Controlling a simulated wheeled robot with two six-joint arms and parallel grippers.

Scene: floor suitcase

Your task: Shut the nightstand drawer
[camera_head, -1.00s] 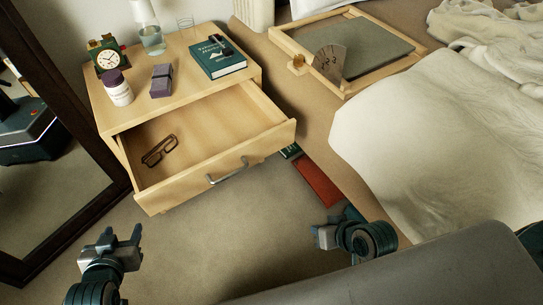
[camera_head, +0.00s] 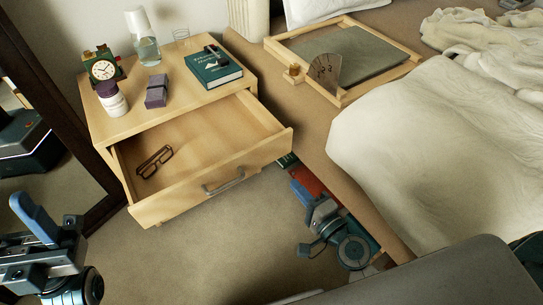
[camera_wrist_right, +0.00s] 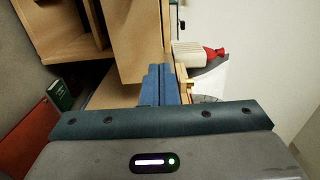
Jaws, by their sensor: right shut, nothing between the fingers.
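The light wood nightstand (camera_head: 125,118) stands at the upper left in the head view. Its drawer (camera_head: 215,183) is pulled well out and holds brown glasses (camera_head: 154,161). The grey drawer handle (camera_head: 224,182) is on the front panel. My right gripper (camera_head: 304,192) is shut and empty, low to the right of the drawer front and apart from it. In the right wrist view its blue fingers (camera_wrist_right: 160,85) are together, with wooden panels (camera_wrist_right: 138,40) beyond. My left gripper (camera_head: 35,218) is at the lower left edge, partly cut off; its opening is unclear.
A clock (camera_head: 103,68), a pill bottle (camera_head: 112,98), a carafe (camera_head: 142,40) and a green book (camera_head: 213,68) stand on the nightstand. A bed (camera_head: 430,140) with a tray (camera_head: 350,97) is at right. A mirror frame (camera_head: 60,110) stands left. Books (camera_head: 306,180) lie under the bed edge.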

